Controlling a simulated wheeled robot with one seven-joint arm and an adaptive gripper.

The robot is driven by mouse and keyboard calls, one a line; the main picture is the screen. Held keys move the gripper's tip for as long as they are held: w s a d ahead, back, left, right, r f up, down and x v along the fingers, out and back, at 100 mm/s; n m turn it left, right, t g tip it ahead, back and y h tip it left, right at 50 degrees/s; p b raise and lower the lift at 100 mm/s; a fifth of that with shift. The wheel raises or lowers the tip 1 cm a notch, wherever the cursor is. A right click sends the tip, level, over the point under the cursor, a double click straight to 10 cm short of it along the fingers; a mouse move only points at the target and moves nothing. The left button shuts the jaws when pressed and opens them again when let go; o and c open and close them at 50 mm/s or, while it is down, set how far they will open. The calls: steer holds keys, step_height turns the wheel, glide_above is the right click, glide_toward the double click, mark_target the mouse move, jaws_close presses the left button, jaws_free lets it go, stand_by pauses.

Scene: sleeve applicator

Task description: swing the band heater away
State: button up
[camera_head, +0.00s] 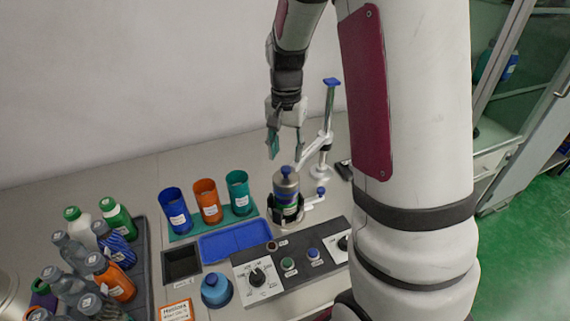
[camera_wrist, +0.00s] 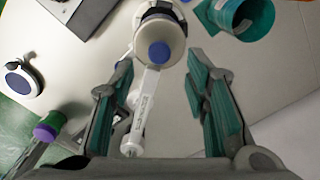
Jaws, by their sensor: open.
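In the wrist view, the blue cap (camera_wrist: 160,53) sits inside a pale round rim at the top centre. A white lettered arm (camera_wrist: 145,100) runs from there down between my fingers. Which part is the band heater is not clear. A short white arm with a blue knob (camera_head: 320,191) shows right of the bottle. My gripper (camera_head: 285,155) is open and empty above the bottle; its teal finger pads also show in the wrist view (camera_wrist: 160,75).
Blue, orange and teal cups (camera_head: 207,201) stand left. A control panel (camera_head: 290,266) lies in front. A blue tray (camera_head: 232,241) and a bin of several bottles (camera_head: 143,270) are at the left.

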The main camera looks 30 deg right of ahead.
mark_target(286, 167)
steer(key=shift+f, duration=2.7)
jaws_close()
